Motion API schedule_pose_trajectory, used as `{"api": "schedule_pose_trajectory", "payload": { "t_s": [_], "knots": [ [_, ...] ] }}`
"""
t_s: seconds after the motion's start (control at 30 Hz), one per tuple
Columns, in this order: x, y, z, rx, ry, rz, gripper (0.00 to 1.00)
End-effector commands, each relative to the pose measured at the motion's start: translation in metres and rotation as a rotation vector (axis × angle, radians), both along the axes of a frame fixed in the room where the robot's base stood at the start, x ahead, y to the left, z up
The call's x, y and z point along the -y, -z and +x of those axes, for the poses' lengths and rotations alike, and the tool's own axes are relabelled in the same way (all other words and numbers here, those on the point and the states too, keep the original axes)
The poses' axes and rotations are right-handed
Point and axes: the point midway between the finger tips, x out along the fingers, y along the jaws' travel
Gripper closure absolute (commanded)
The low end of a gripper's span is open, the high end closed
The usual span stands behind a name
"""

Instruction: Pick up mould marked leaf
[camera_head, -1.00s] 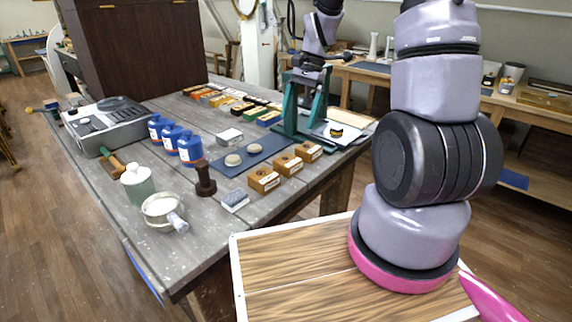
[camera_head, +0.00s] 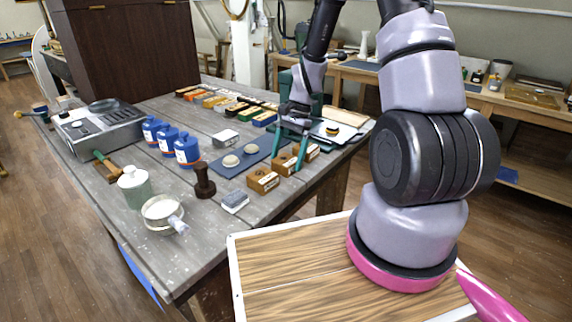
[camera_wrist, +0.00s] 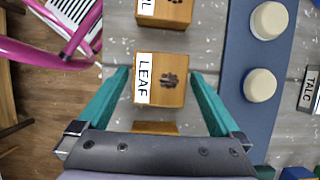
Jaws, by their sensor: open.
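The mould marked LEAF (camera_wrist: 172,92) is a small wooden block with a white label and a dark leaf-shaped hollow. It is the middle of three blocks in a row on the grey table, and in the head view it is partly hidden by a finger (camera_head: 283,163). My gripper (camera_wrist: 160,73) is open, its teal fingers on either side of the leaf mould, with nothing gripped. In the head view my gripper (camera_head: 289,158) points down at the row. Whether the fingertips are beside the block or just above it, I cannot tell.
A mould (camera_head: 263,180) stands nearer and another (camera_head: 311,151) farther. A blue mat (camera_wrist: 238,45) with two pale discs lies alongside. A tin marked TALC (camera_wrist: 309,90) is beyond it. A dark stamp (camera_head: 203,183), blue bottles (camera_head: 187,152) and a teal-framed press stand nearby.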

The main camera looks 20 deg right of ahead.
Motion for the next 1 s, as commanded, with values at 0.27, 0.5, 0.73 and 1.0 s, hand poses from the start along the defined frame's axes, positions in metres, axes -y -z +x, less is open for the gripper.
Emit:
{"api": "schedule_pose_trajectory", "payload": {
  "t_s": [0.27, 0.5, 0.73, 1.0],
  "knots": [
    [-0.004, 0.011, -0.002, 0.000, -0.001, 0.000, 0.00],
    [-0.004, 0.011, -0.003, 0.000, -0.001, 0.000, 0.57],
    [-0.004, 0.010, -0.002, 0.000, -0.001, 0.000, 0.76],
    [-0.004, -0.019, -0.002, 0.006, 0.000, -0.001, 0.76]
  ]
}}
